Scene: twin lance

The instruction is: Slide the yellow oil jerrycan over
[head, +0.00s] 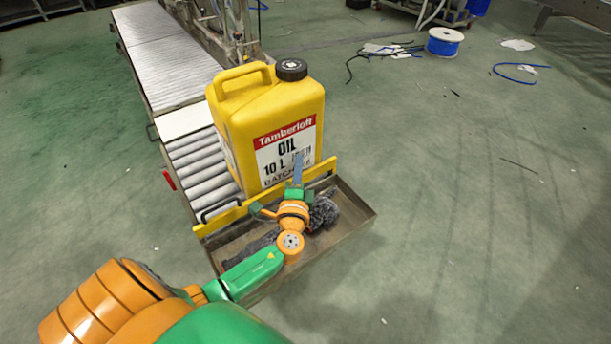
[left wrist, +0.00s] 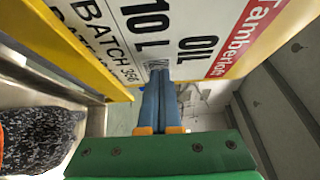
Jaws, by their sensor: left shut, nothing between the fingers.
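The yellow oil jerrycan (head: 235,125) stands upright at the near end of the roller conveyor (head: 197,160), behind a yellow stop bar (head: 225,216). It has a black cap and a red-and-white label. My left gripper (head: 298,160) is in front of the label, its blue fingers shut and empty, pointing at the can. In the left wrist view the closed fingertips (left wrist: 158,72) meet the lower edge of the label (left wrist: 190,30) in the picture; I cannot tell whether they touch. The yellow bar (left wrist: 85,50) shows there at upper left. My right gripper is not in view.
A metal tray (head: 358,205) with dark lumpy material sits below my left gripper at the conveyor's end. A blue-and-white cable spool (head: 445,42) and loose cables lie on the floor at upper right. The green floor to the right is mostly open.

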